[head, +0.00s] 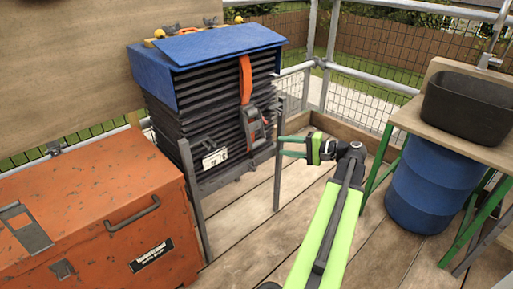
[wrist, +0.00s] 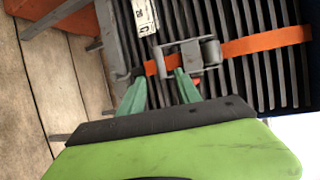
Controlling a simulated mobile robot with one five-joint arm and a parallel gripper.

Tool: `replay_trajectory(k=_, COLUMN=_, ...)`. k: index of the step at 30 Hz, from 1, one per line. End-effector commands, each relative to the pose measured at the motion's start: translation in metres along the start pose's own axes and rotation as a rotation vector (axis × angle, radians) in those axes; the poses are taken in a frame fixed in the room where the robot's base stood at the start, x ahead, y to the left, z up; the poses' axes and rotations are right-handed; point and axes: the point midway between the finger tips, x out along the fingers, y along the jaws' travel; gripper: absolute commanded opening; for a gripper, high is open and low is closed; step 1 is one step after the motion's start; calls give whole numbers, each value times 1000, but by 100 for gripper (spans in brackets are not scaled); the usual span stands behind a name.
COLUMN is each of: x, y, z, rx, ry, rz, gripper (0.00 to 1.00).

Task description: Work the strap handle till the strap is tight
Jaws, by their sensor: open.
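A stack of dark roof tiles (head: 195,105) stands on the deck with a blue cover (head: 215,42) over its top. An orange strap (head: 245,80) runs down its front to a grey ratchet buckle with a strap handle (head: 256,130). In the wrist view the strap (wrist: 265,42) enters the handle and buckle (wrist: 190,55), just beyond my fingertips. My gripper (head: 281,146) is open, its green fingers pointing at the stack right of the handle. In the wrist view the fingers (wrist: 160,80) are apart with nothing clearly between them. Whether a fingertip touches the buckle I cannot tell.
Grey upright posts (head: 278,165) stand close by the stack and my gripper. An orange toolbox (head: 95,215) is at the left. A blue barrel (head: 432,190) and a bench with a black tub (head: 475,105) are at the right. Mesh railing closes the back.

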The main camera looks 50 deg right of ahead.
Motion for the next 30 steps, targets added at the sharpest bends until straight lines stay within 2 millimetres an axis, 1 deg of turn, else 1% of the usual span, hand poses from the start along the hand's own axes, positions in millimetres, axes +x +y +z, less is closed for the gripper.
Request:
replay_trajectory(k=1, x=14, y=3, z=0, rx=-1, ry=-3, rz=0, gripper=41)
replay_trajectory(k=9, x=78, y=3, z=-2, rx=-1, ry=1, rz=1, gripper=41)
replay_trajectory(k=12, x=96, y=3, z=-2, rx=0, ry=2, rz=1, gripper=41)
replay_trajectory(k=15, x=108, y=2, z=-2, rx=0, ry=2, rz=1, gripper=41)
replay_trajectory(k=19, x=115, y=1, z=-2, rx=1, ry=5, rz=1, gripper=41)
replay_trajectory(k=26, x=116, y=1, z=-2, rx=0, ry=5, rz=1, gripper=41)
replay_trajectory(k=27, x=116, y=1, z=-2, rx=0, ry=5, rz=1, gripper=38)
replay_trajectory(k=30, x=115, y=1, z=-2, rx=0, ry=5, rz=1, gripper=25)
